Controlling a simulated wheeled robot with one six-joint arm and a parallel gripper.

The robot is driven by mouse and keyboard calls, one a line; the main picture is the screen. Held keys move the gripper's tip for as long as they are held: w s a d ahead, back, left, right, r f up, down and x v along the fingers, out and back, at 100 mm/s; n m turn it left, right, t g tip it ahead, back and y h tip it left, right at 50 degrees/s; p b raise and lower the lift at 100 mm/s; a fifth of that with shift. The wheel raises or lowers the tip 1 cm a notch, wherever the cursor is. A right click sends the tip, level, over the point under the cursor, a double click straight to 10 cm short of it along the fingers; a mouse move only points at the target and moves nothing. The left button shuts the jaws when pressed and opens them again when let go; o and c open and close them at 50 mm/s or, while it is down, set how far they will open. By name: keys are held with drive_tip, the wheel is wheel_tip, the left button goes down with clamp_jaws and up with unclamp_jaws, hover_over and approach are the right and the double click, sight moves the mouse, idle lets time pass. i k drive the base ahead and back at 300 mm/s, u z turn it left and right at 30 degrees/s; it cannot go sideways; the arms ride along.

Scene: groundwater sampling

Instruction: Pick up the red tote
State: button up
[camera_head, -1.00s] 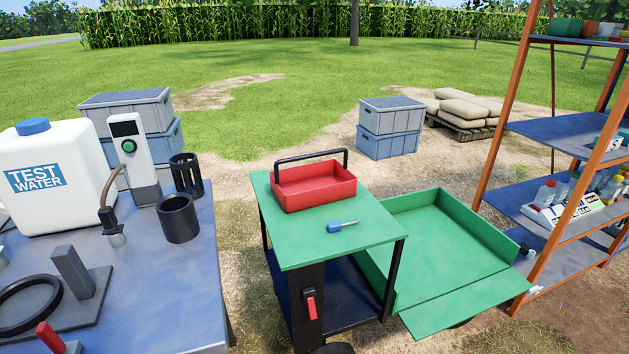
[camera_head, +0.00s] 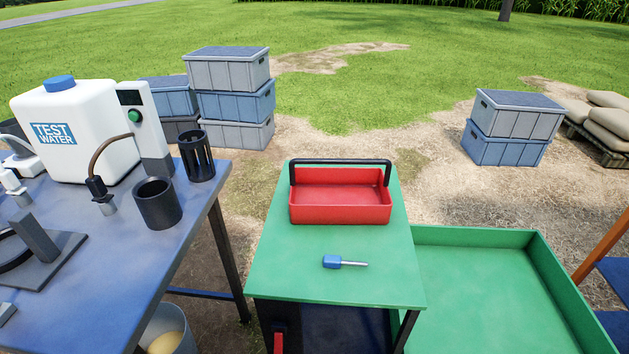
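The red tote (camera_head: 340,213) is an open, shallow red tray with a black bar handle (camera_head: 340,162) arched over its back side. It stands upright on the far half of a green-topped cart (camera_head: 290,275) in the head view. It looks empty. A blue-handled screwdriver (camera_head: 334,262) lies on the cart top in front of it, apart from the tote. My gripper is not in view.
A blue work table (camera_head: 110,285) stands left of the cart with a test water jug (camera_head: 75,135), a black cup (camera_head: 157,203) and a slotted black holder (camera_head: 196,157). A green tray bed (camera_head: 480,290) adjoins the cart's right. Stacked crates (camera_head: 515,125) stand behind on the ground.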

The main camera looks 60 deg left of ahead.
sight(318, 195)
drive_tip(key=u, duration=0.8)
drive_tip(key=i, duration=0.95)
drive_tip(key=u, duration=1.1)
drive_tip(key=i, duration=0.25)
drive_tip(key=u, duration=0.25)
